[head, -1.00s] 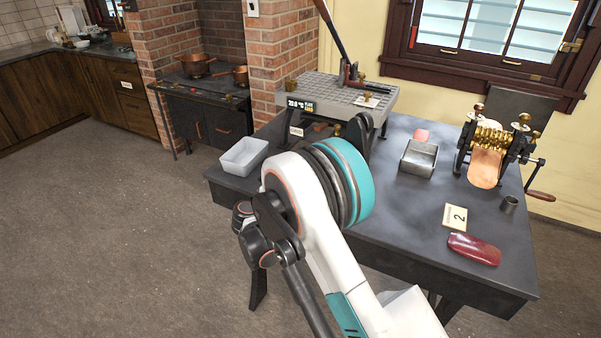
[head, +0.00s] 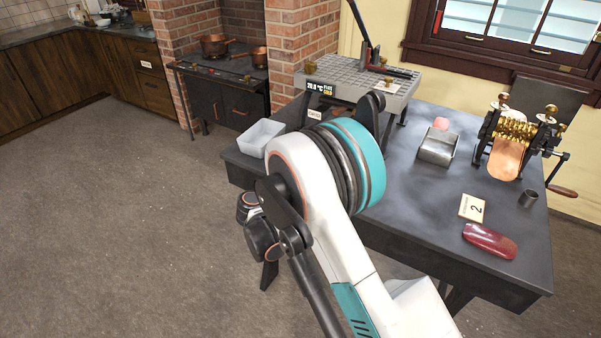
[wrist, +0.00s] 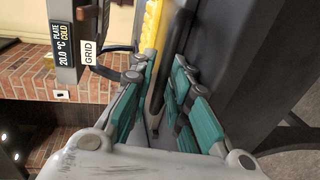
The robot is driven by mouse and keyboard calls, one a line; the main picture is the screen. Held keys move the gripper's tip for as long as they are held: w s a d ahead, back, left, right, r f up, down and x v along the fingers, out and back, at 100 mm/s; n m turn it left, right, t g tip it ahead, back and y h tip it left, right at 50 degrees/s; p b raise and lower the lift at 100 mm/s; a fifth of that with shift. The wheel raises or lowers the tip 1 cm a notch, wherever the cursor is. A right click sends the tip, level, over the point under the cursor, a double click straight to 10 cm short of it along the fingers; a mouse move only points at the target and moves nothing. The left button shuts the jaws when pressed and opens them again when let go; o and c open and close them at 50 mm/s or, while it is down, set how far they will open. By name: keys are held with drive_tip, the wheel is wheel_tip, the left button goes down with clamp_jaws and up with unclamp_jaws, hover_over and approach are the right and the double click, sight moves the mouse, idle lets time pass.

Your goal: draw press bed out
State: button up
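The press (head: 350,78) stands at the back left of the dark table. Its grey gridded bed is on top, with a dark lever upright and a display reading 20.0 °C on its front. In the wrist view the display (wrist: 62,45) and a white GRID label (wrist: 88,52) are at upper left, with a dark curved handle (wrist: 107,70) near the label. My gripper (wrist: 157,75) has its teal-padded fingers apart, right of this handle and not around it. A dark bar lies between or beyond the fingers; contact cannot be told. In the head view my arm hides the gripper.
Open floor (head: 120,220) lies left.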

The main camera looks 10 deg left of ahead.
drive_tip(key=v, duration=1.2)
drive_tip(key=shift+d, duration=0.1)
